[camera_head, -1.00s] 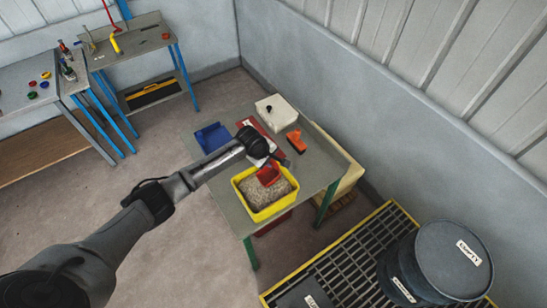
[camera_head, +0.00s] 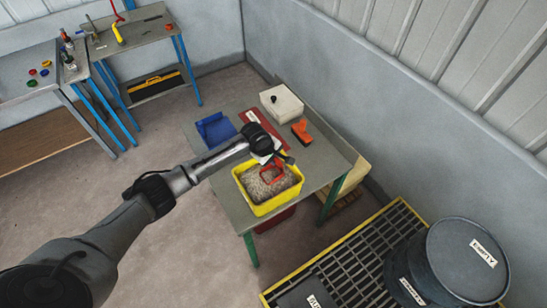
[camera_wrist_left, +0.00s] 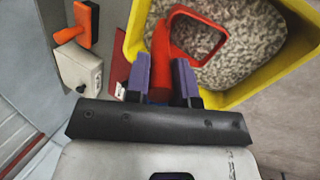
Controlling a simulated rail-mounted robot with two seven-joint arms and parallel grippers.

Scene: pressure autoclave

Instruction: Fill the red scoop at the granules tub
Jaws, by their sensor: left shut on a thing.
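The yellow tub (camera_head: 252,203) of beige granules (camera_head: 252,184) stands near the front edge of the grey-topped table. It also shows in the left wrist view (camera_wrist_left: 286,77), with granules (camera_wrist_left: 258,30) inside. My left gripper (camera_head: 279,160) is above the tub's back side, shut on the handle of the red scoop (camera_wrist_left: 162,48). The scoop's head is over or in the granules inside the tub. Its red rim frames granule-coloured material; I cannot tell whether this lies in the scoop or is the bed behind it. My right gripper is not in view.
On the table (camera_head: 316,160) are a blue bin (camera_head: 215,131), a white box (camera_head: 282,103), an orange-handled tool (camera_head: 301,131) and a red flat item (camera_head: 262,125). A black drum (camera_head: 462,262) stands on the yellow-edged grating at right.

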